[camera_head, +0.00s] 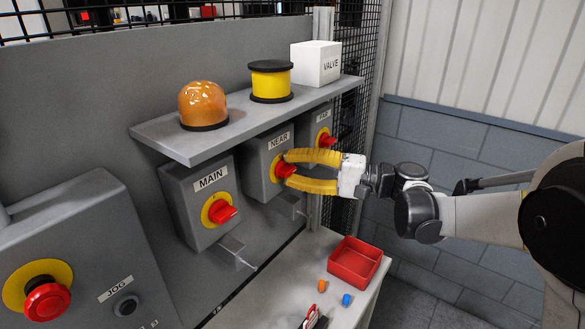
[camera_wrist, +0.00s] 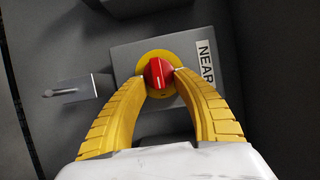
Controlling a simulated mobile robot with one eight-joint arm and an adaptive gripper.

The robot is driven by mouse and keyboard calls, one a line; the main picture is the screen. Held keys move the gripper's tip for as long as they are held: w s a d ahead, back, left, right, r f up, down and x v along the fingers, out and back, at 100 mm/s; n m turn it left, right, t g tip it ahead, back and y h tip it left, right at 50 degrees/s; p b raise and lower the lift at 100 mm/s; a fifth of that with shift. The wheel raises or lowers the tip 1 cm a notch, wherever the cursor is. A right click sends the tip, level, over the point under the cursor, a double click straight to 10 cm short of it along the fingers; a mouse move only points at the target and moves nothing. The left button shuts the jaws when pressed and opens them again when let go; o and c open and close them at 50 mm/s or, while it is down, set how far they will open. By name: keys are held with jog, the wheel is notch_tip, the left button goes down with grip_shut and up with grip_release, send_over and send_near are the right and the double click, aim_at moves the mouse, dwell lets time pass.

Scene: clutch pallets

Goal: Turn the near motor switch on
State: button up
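The NEAR switch box (camera_head: 254,165) is a grey box on the panel, with a red knob (camera_head: 284,170) on a yellow disc. In the wrist view the red knob (camera_wrist: 157,73) has a white mark, and its long side lies roughly crosswise to the upright of the NEAR label (camera_wrist: 206,62). My gripper (camera_head: 287,169) has its two yellow fingers on either side of this knob. In the wrist view my gripper (camera_wrist: 160,76) is open, with its fingertips over the yellow disc and narrow gaps seeming to remain beside the knob. Whether either fingertip touches is hard to tell.
The MAIN switch box (camera_head: 200,200) stands left; another box (camera_head: 318,130) stands right, its label partly legible. Hasps (camera_head: 236,252) stick out below. A red tray (camera_head: 355,262) lies lower right.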

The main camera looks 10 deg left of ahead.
jog(key=shift+d, duration=0.1)
jog(key=d, duration=1.2)
